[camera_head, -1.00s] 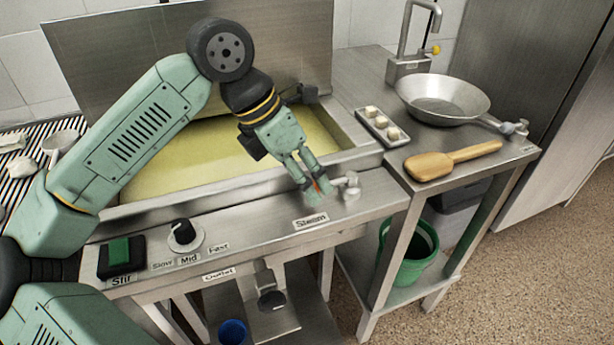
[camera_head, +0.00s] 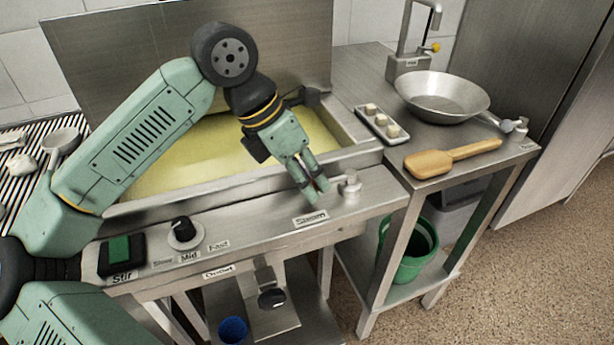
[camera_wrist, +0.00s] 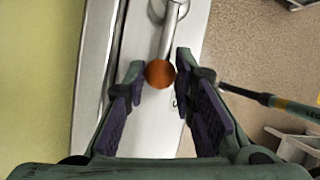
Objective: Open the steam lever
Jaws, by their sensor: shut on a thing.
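The steam lever (camera_head: 351,184) is a small metal valve on the front ledge of the vat, just right of and behind the "Steam" label (camera_head: 310,218). In the wrist view its metal arm (camera_wrist: 168,38) ends in an orange-red ball knob (camera_wrist: 159,74). My gripper (camera_head: 318,188) reaches down to the knob from above and left. In the wrist view my gripper (camera_wrist: 160,70) has its fingertips on both sides of the knob, shut on it. In the head view the fingers hide most of the knob and part of the lever arm.
The vat (camera_head: 205,160) of yellow liquid lies behind the ledge. The stir switch (camera_head: 122,254) and speed dial (camera_head: 184,234) are to the left. A side table at the right holds a pan (camera_head: 442,97), a wooden paddle (camera_head: 450,158) and a small tray (camera_head: 383,126).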

